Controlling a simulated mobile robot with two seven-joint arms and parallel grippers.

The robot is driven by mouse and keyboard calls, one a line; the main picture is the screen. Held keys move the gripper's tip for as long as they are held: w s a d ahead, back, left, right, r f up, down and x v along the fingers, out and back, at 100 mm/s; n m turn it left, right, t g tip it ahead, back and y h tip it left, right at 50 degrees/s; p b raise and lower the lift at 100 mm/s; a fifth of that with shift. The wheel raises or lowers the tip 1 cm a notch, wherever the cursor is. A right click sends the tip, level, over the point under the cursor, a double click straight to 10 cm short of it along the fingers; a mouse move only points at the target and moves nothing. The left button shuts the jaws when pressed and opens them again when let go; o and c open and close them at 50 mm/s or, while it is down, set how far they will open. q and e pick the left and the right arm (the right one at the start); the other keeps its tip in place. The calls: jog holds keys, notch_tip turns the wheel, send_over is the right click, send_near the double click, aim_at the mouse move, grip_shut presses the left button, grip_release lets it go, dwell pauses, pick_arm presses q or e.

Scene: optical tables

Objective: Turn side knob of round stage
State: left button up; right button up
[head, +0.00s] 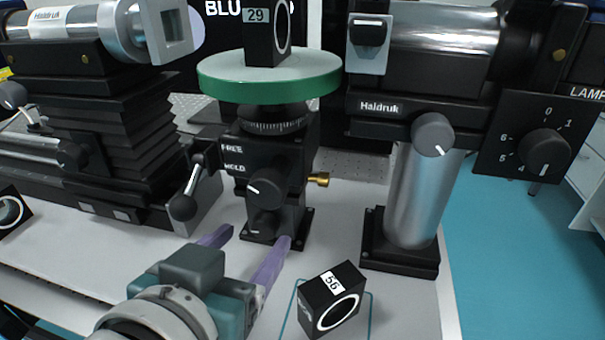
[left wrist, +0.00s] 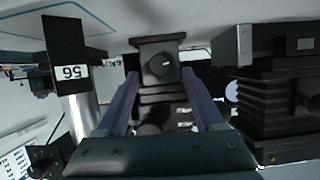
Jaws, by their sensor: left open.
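The round stage has a green-rimmed disc (head: 270,78) on a black post with a graduated ring. My right gripper is not in view.
A black block labelled 56 (head: 332,300) stands on the table just right of my left gripper. A bellows-sided stand (head: 125,140) is at left, and a lamp unit on a silver post (head: 420,195) at right. Block 29 (head: 268,32) stands on the disc.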

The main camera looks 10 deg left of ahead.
aim_at(263, 230)
pick_arm(q)
jog(key=shift+x, duration=1.9)
grip_shut()
